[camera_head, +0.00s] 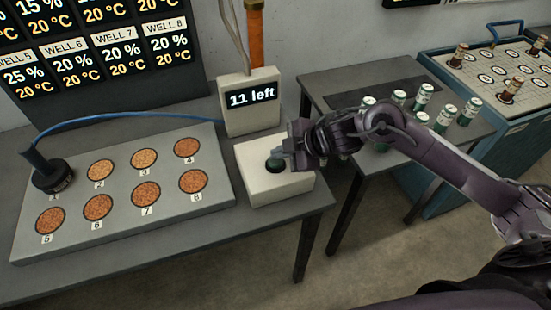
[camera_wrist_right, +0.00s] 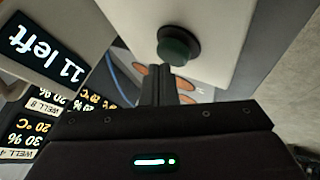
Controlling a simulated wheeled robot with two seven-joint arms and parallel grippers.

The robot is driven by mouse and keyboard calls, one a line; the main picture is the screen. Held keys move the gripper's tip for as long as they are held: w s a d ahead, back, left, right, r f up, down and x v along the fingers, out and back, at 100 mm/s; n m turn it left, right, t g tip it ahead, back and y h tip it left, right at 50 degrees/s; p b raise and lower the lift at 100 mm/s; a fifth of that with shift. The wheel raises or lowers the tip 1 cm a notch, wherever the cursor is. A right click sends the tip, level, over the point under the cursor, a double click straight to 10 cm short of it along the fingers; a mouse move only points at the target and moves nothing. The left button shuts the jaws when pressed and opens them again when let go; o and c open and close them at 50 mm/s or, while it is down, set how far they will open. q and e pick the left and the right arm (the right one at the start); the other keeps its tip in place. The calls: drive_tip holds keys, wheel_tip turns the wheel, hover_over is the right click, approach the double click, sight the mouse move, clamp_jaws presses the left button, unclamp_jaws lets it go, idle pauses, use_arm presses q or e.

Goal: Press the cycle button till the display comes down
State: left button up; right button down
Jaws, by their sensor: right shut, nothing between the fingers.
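The cycle button (camera_head: 275,165) is a dark green round knob on a pale box (camera_head: 268,190); it also shows in the right wrist view (camera_wrist_right: 178,46). The display (camera_head: 250,97) behind the box reads "11 left"; the same text shows in the right wrist view (camera_wrist_right: 45,50). My right gripper (camera_head: 284,152) is shut and empty, with its fingertips close to the button. In the right wrist view the closed fingers (camera_wrist_right: 160,86) point toward the button's near side. I cannot tell whether they touch it. My left gripper is not in view.
A grey well plate (camera_head: 125,205) with numbered wells stands left of the box, with a black probe (camera_head: 52,175) on well 1 and a blue cable. A teal cart (camera_head: 450,190) stands beyond.

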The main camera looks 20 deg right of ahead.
sight(280, 161)
drive_tip(key=shift+f+b, duration=0.35)
drive_tip(key=shift+f, duration=0.3)
idle(0.4)
drive_tip(key=shift+r, duration=0.1)
drive_tip(key=shift+r+p, duration=0.95)
drive_tip(key=shift+p, duration=0.1)
wheel_tip(280, 161, up, 5)
drive_tip(key=p, duration=0.5)
drive_tip(key=shift+r, duration=0.1)
idle(0.5)
